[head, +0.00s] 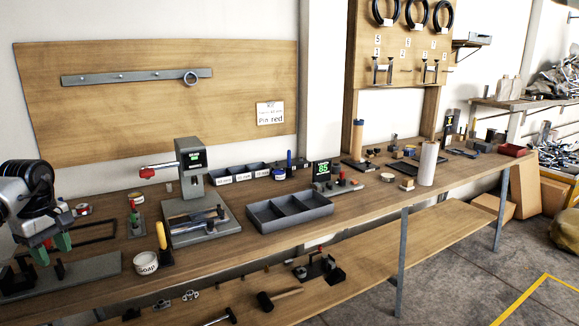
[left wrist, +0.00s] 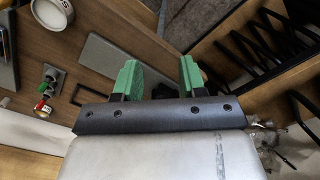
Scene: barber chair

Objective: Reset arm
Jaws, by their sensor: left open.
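My left gripper (head: 50,249) has green fingertips and hangs over the left end of the wooden workbench (head: 270,238) in the head view. In the left wrist view the two green fingers of this gripper (left wrist: 160,80) stand apart with nothing between them. A flat grey plate (head: 75,277) lies on the bench near the gripper, and it also shows beyond the fingers in the left wrist view (left wrist: 112,58). My right gripper is in neither view.
A white tub (head: 146,264) stands right of the gripper. Further right are a grey press (head: 190,165), a divided tray (head: 262,220) and a white roll (head: 428,164). A lower shelf (head: 370,265) holds a mallet (head: 280,297). Open floor lies at the right front.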

